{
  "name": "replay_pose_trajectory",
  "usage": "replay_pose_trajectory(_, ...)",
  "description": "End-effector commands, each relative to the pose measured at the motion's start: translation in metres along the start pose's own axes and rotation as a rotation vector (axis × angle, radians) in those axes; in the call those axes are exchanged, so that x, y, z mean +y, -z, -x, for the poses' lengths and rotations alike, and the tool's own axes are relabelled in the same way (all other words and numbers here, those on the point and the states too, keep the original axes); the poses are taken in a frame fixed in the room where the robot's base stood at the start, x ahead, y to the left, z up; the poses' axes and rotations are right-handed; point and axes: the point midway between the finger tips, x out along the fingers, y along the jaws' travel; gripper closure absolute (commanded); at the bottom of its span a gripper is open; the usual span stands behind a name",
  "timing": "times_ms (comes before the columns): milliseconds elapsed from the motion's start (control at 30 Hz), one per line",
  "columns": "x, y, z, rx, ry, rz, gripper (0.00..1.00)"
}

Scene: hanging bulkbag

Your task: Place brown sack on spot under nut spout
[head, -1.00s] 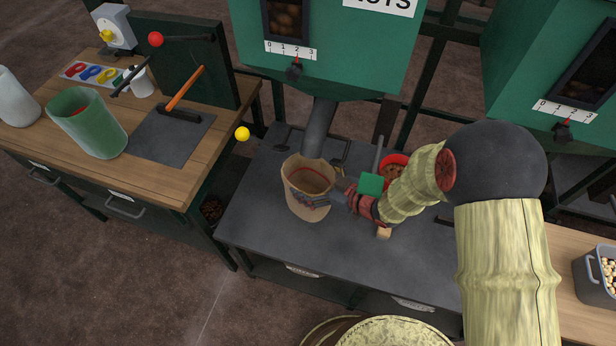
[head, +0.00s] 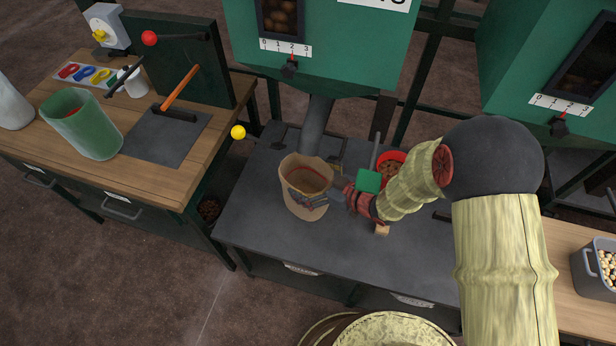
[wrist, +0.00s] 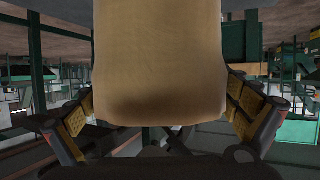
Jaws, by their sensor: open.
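The brown sack (head: 305,200) stands upright and open-topped on the dark table, at the lower end of the grey nut spout (head: 314,125). Its inside looks empty. My gripper (head: 343,196) is at the sack's right side. In the wrist view the sack (wrist: 160,60) fills the middle, and the two padded fingers of my gripper (wrist: 165,115) stand apart on either side of it. The fingers are open; I cannot tell whether either touches the sack. The spot under the spout is hidden by the sack.
A red bowl of nuts (head: 393,165) and a green block (head: 368,181) are close beside my gripper. A small wooden block (head: 382,230) lies below my wrist. The left bench holds a green container (head: 82,125). The dark table's front is clear (head: 290,245).

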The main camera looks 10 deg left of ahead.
Motion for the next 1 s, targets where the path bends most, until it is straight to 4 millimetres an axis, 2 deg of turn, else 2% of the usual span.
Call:
replay_pose_trajectory(500,0.002,0.002,0.096,0.0,-0.005,-0.004,0.0)
replay_pose_trajectory(700,0.001,0.001,0.115,0.0,-0.002,-0.001,0.0)
replay_pose_trajectory(1000,0.003,0.001,0.119,-0.004,-0.007,0.003,0.0)
